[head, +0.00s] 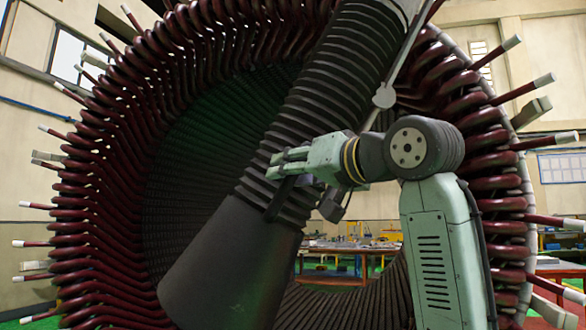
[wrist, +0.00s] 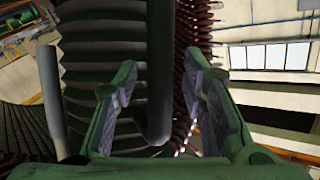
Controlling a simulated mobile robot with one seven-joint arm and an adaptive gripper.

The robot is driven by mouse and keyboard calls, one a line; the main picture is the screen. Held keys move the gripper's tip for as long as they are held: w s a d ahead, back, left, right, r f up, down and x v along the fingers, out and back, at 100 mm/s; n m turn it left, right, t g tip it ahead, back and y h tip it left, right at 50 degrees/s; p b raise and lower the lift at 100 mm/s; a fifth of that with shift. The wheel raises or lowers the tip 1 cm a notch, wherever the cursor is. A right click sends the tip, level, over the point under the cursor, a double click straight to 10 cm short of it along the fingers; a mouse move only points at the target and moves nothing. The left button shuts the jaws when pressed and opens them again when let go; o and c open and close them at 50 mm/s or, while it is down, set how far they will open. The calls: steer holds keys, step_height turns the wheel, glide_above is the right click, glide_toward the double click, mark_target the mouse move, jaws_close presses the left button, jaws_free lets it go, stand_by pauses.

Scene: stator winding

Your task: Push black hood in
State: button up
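The black hood (head: 230,262) is a wide dark cone at the lower end of a ribbed black hose (head: 325,100), tilted inside the stator ring. A dark handle-like bar (head: 280,199) sticks out beside the hose just above the hood. My gripper (head: 280,165) is at the hose's right side, fingers pointing left, at the bar. In the wrist view, its green fingers with grey pads are apart, with the dark bar (wrist: 160,75) between them. No clear contact with the pads shows. The ribbed hose (wrist: 105,75) lies behind the left finger.
The stator's dark red coils (head: 100,215) ring the hose, with pale-tipped leads (head: 523,88) sticking outward. A grey rod with a rounded joint (head: 384,95) runs beside the hose above my arm. A workbench (head: 350,248) stands beyond the ring.

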steer(key=shift+c, duration=0.2)
jaws_close()
stand_by(0.3)
stand_by(0.4)
